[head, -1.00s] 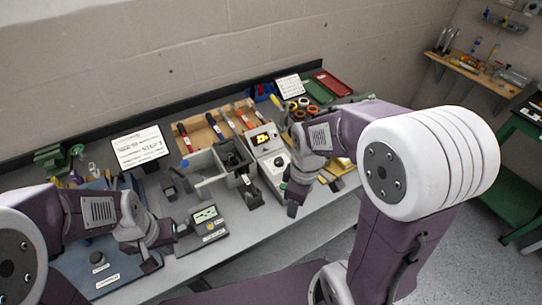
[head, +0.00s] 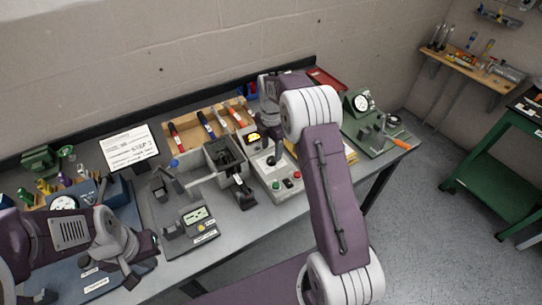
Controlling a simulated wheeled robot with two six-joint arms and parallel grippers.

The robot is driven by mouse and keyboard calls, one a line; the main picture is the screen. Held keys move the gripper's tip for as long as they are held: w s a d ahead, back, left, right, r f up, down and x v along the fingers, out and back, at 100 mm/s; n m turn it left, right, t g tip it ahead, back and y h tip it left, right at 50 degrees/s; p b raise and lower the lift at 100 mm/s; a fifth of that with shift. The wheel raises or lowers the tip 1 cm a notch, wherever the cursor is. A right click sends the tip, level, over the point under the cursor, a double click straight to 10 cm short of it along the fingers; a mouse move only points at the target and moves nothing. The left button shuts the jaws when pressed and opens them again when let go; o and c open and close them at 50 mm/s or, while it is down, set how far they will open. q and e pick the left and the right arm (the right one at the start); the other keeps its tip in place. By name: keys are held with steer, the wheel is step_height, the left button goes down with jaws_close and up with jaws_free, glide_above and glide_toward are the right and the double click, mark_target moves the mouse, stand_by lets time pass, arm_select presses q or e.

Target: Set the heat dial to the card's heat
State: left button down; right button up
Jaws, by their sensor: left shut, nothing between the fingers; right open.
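The card (head: 130,147) stands upright at the back left; its large line seems to read STEP 2, and its smaller print is too small to read. The grey heat control box (head: 288,190) has a lit yellow display (head: 253,137), partly covered by my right arm. My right gripper (head: 276,154) is open; a dark finger points down at the box's upper face, around where the dial is. The dial is mostly hidden, so its setting and any contact cannot be told. My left gripper (head: 130,272) is shut and empty over the front left of the bench.
A grey open bin (head: 224,158) stands left of the box. A wooden tool tray (head: 190,140) is behind. A green gauge stand (head: 362,118) is at right.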

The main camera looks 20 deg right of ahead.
mark_target(271, 159)
step_height(271, 159, down, 4)
steer(key=shift+f, duration=0.15)
jaws_close()
steer(key=shift+m+p, duration=0.3)
steer(key=shift+p, duration=0.05)
